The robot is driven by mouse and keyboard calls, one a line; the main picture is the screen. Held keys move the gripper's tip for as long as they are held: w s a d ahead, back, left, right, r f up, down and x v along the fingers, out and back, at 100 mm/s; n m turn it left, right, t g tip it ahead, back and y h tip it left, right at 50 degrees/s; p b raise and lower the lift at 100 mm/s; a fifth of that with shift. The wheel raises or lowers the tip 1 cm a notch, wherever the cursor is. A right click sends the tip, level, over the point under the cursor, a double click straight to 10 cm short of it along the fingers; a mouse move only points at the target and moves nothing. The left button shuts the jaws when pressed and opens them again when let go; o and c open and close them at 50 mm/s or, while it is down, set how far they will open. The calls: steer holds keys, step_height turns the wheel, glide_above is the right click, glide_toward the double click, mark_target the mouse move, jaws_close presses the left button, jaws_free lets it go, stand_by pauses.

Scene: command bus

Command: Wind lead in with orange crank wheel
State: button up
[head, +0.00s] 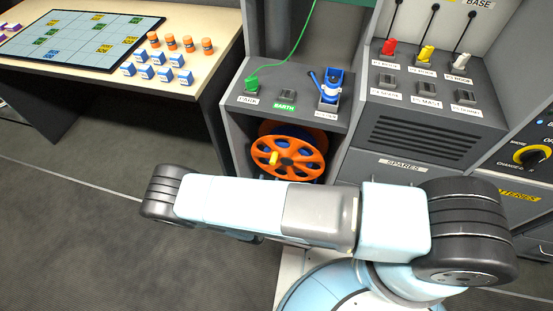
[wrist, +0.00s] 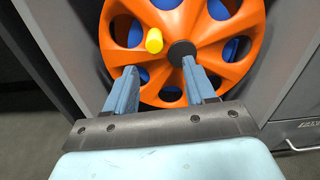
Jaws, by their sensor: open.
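The orange crank wheel (head: 290,153) sits upright in a recess of the grey cabinet, below the small shelf in the head view. It has several round holes, a yellow crank knob (head: 273,159) and a dark centre hub, and blue shows behind it. In the wrist view the wheel (wrist: 215,45) fills the top middle, with the yellow knob (wrist: 154,40) left of the hub (wrist: 181,52). My gripper (wrist: 158,78) is open and empty, its two blue fingers pointing at the wheel just below the knob and hub. Whether a fingertip touches the wheel is unclear. My arm hides the gripper in the head view.
A green plug with a green lead (head: 252,84) and a blue clamp (head: 328,88) are on the shelf above. Grey recess walls flank the wheel. Floor (head: 70,220) at left is clear.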

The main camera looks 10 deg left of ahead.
mark_target(272, 164)
steer(key=w, duration=1.1)
steer(key=shift+d, duration=0.1)
steer(key=shift+c, duration=0.3)
jaws_close()
